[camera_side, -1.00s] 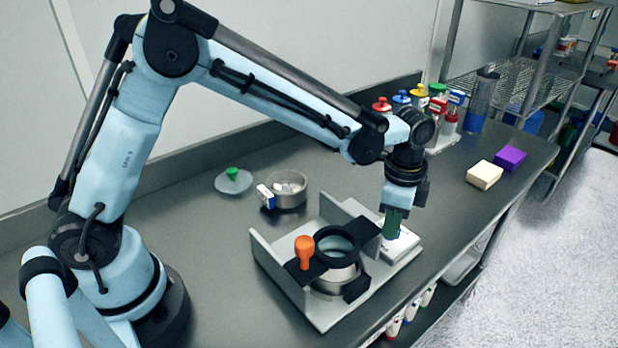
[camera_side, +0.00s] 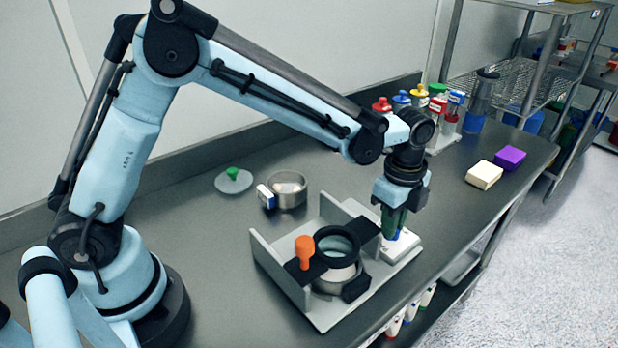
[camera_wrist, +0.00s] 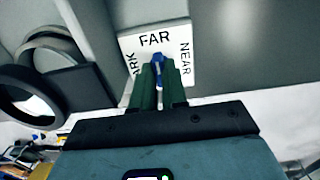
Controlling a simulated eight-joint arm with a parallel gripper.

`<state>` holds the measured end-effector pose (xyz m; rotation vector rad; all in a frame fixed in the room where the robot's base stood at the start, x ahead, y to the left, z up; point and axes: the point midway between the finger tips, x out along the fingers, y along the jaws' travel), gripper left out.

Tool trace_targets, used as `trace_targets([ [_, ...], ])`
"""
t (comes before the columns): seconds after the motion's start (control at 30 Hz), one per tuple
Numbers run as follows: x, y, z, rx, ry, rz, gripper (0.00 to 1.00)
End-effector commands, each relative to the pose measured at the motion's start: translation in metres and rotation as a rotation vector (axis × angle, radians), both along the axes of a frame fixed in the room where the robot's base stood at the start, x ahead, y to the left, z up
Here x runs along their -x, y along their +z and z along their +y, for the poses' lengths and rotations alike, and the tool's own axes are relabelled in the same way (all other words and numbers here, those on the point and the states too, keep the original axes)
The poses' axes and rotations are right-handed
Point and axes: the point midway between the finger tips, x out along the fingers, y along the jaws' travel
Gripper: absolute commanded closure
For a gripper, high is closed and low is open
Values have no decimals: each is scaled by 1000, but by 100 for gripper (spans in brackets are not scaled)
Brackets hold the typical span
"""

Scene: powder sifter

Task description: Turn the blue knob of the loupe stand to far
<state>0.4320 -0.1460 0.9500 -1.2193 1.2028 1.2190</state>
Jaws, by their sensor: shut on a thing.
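The loupe stand's white dial plate (camera_wrist: 178,36) shows FAR at the top, NEAR on the right and a partly hidden word ending in RK on the left. The blue knob (camera_wrist: 154,62) sits on it, and its visible end points up toward FAR. My gripper (camera_wrist: 158,80) has its green fingers shut on the knob, hiding its lower part. In the side view my gripper (camera_side: 394,226) points down over the white plate (camera_side: 408,244) at the right of the stand. The stand's round black loupe (camera_side: 338,247) is left of the gripper.
An orange handle (camera_side: 304,252) stands upright on the grey stand (camera_side: 322,315) near the loupe. A metal dish (camera_side: 289,190) and a disc with a green knob (camera_side: 233,180) lie behind. Cream (camera_side: 484,175) and purple (camera_side: 510,158) blocks lie right. Several coloured-top bottles stand at the back.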

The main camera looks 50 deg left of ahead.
Motion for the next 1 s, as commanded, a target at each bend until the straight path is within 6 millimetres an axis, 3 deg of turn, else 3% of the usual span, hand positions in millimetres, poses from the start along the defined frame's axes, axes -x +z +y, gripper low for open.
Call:
trace_targets([
  [0.27, 0, 0, 0, 0, 1, 0, 100],
  [0.3, 0, 0, 0, 0, 1, 0, 83],
  [0.43, 0, 0, 0, 0, 1, 0, 63],
  [0.77, 0, 2, 0, 0, 2, 0, 62],
  [1.0, 0, 30, 0, 0, 2, 0, 62],
])
